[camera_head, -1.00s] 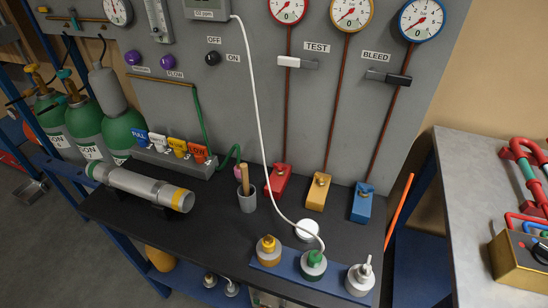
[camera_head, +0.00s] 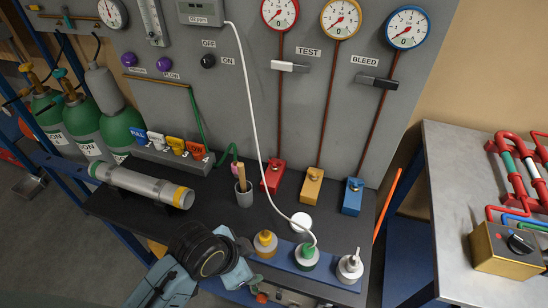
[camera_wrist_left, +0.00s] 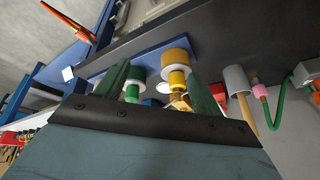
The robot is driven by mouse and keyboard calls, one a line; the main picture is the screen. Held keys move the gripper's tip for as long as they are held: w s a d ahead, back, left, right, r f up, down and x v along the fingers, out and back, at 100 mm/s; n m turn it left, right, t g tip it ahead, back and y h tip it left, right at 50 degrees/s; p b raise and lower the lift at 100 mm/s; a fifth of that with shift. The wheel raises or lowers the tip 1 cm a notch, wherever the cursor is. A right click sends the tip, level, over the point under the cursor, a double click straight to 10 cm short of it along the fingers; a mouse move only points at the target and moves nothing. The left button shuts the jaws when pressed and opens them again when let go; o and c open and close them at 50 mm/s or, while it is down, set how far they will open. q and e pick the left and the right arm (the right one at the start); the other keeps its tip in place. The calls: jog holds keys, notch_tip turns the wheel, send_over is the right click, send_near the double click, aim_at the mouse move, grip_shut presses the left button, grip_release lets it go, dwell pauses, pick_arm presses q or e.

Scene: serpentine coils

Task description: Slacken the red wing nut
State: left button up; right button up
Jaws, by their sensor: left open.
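The red block (camera_head: 273,176) stands at the foot of the grey panel, under the leftmost red-rimmed gauge. My left gripper (camera_head: 244,258) is over the front of the black bench, left of the yellow-capped bottle and well short of the red block. In the left wrist view my left gripper (camera_wrist_left: 160,88) is open, its fingers apart, with the green and yellow bottle tops beyond them. My right gripper is not in view.
A yellow block (camera_head: 311,187) and blue block (camera_head: 352,197) stand right of the red one. A wooden-handled tool stands in a grey cup (camera_head: 243,193). Bottles stand on a blue strip (camera_head: 283,254) at the front. A white cable (camera_head: 254,110) hangs before the panel.

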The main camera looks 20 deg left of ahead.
pick_arm(q)
jog(key=w+d+r+m+h, duration=0.1)
jog(key=w+d+r+m, duration=0.2)
jog(key=w+d+m, duration=0.4)
jog(key=m+y, duration=0.3)
jog(key=m, duration=1.8)
send_near(273, 163)
jog(key=b+x, duration=0.1)
jog(key=b, duration=0.5)
jog(key=b+x, duration=0.2)
jog(key=b, duration=0.4)
jog(key=shift+d+f, duration=0.15)
jog(key=shift+d, duration=0.2)
jog(key=b+x, duration=0.4)
jog(key=b, duration=0.1)
jog(key=shift+w+b, duration=0.1)
jog(key=shift+b, duration=0.3)
jog(key=shift+a+f+b, duration=0.15)
jog(key=shift+a+b, duration=0.15)
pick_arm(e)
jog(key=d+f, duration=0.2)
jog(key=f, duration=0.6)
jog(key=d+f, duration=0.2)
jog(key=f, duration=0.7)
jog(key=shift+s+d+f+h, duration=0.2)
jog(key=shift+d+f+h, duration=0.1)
pick_arm(q)
jog(key=shift+c, duration=0.5)
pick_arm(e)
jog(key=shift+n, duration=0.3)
